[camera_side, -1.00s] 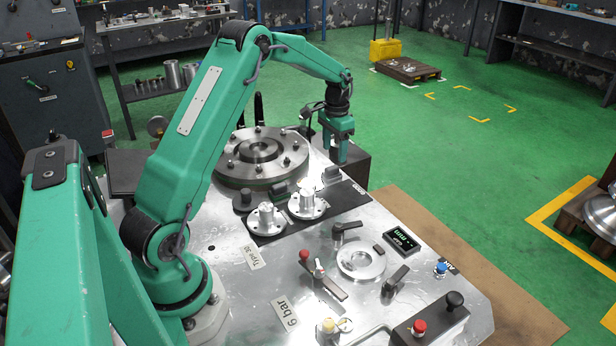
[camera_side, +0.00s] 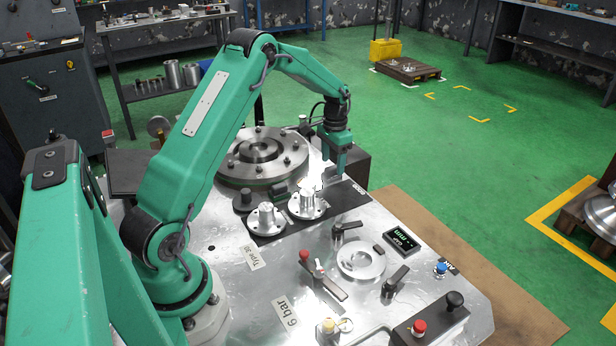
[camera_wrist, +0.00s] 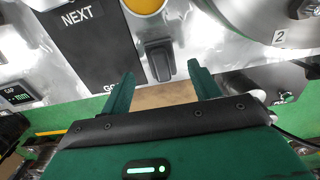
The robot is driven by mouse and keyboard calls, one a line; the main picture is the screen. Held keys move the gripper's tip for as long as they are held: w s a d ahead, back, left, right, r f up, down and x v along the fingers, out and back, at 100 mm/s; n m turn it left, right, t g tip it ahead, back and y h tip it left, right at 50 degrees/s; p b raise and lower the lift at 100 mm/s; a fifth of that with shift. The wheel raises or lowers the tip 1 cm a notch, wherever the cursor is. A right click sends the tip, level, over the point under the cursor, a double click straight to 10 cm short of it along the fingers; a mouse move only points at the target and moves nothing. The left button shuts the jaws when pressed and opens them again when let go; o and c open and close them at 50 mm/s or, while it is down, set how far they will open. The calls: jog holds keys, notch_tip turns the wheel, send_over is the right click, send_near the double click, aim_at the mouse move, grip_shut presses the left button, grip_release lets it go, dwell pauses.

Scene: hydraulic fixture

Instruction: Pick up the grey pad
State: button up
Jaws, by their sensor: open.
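The grey pad (camera_wrist: 158,62) shows in the wrist view as a small dark grey block on the metal plate, beside the black NEXT strip. My gripper (camera_wrist: 158,78) is open, with one green finger to the left of the pad and one to the right. The pad lies between the fingertips in the picture, with a gap on each side. In the side view my gripper (camera_side: 335,173) points down over the plate's far edge and largely hides the pad. I cannot tell the exact height of the fingertips above the plate.
A large bolted round flange (camera_side: 262,155) stands left of my gripper. Two small metal flanged hubs, one (camera_side: 307,204) nearer my gripper, stand on a black strip. Clamp levers, a gap display (camera_side: 402,240) and a red-button box (camera_side: 428,322) fill the front.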

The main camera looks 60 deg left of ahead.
aim_at(332, 167)
jog(key=shift+a+f, duration=0.1)
jog(key=shift+f, duration=1.65)
jog(key=c, duration=1.1)
jog(key=shift+r, duration=0.2)
jog(key=shift+r, duration=0.55)
jog(key=r, duration=0.3)
jog(key=shift+d+r, duration=0.1)
jog(key=shift+d, duration=0.3)
jog(key=d+r, duration=0.2)
jog(key=d, duration=0.1)
jog(key=s+d+r, duration=0.1)
jog(key=d+r, duration=0.1)
jog(key=d, duration=0.2)
jog(key=d+r, duration=0.2)
jog(key=d, duration=0.2)
jog(key=shift+s+r, duration=0.15)
jog(key=shift+r, duration=0.05)
